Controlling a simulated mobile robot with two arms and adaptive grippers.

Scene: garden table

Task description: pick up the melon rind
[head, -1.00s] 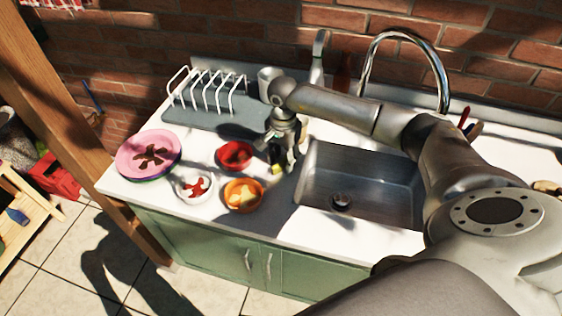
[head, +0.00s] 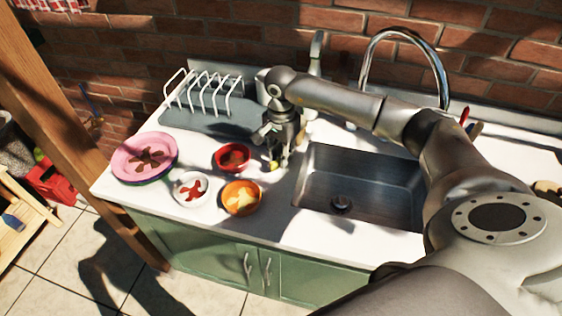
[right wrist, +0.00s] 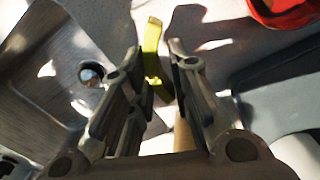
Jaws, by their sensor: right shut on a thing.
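The melon rind (right wrist: 152,48) is a narrow yellow-green strip between the fingers of my right gripper in the right wrist view. In the head view only a small yellow bit of the rind (head: 274,168) shows under the fingertips, just left of the sink. My right gripper (head: 274,160) points down, low over the white counter, and is shut on the rind. In the right wrist view its two fingers (right wrist: 153,58) stand on either side of the strip. My left gripper is out of view.
The sink (head: 360,190) lies just right of the gripper. A red bowl (head: 232,170), an orange bowl (head: 258,205) and a white bowl (head: 182,203) stand to the left. Pink plates (head: 122,160) are further left. A white rack (head: 240,82) on a grey mat (head: 190,123) is behind.

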